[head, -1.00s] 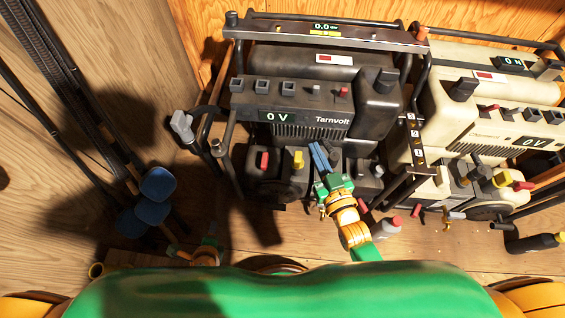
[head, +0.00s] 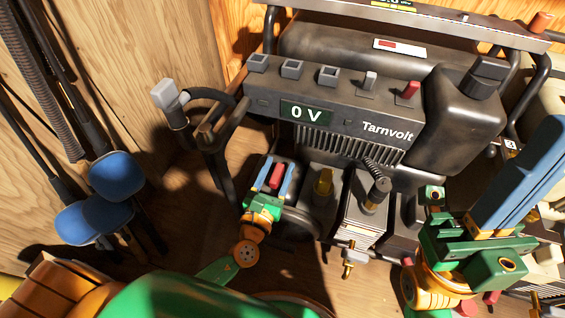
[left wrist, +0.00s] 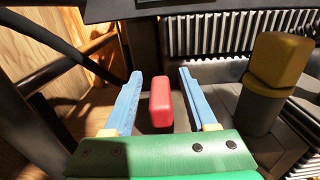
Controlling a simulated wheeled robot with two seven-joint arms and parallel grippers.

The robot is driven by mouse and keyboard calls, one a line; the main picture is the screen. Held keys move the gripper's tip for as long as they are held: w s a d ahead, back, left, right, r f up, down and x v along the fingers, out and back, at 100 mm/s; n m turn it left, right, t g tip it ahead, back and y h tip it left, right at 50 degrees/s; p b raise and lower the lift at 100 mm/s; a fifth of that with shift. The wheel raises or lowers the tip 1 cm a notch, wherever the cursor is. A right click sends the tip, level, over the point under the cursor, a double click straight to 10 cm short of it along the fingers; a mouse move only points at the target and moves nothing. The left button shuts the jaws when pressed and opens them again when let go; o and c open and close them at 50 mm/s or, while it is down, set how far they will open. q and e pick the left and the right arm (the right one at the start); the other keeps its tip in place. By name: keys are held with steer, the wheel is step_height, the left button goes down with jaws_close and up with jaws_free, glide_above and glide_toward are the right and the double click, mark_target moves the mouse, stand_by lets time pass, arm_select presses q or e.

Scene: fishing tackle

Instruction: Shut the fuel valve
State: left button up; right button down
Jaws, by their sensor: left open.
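The dark Tarnvolt generator (head: 350,130) stands ahead with its 0 V display lit. A red lever-like handle (head: 277,176), on a dark housing at its lower left, looks like the fuel valve; I read no label on it. My left gripper (head: 273,178) is open, with one blue finger on each side of the red handle. In the left wrist view the red handle (left wrist: 160,100) stands upright between the fingers, with a gap on both sides. My right gripper (head: 525,170) is at the right, close to the camera; its finger gap cannot be made out.
A yellow knob (head: 323,182) stands just right of the red handle. A grey-capped bent pipe (head: 170,97) and dark frame bars rise at the left. Blue-headed tools (head: 115,175) lean on the wooden wall. A cream generator is partly hidden at right.

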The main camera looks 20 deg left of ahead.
arm_select(q)
steer(key=shift+w, duration=1.1)
jaws_close()
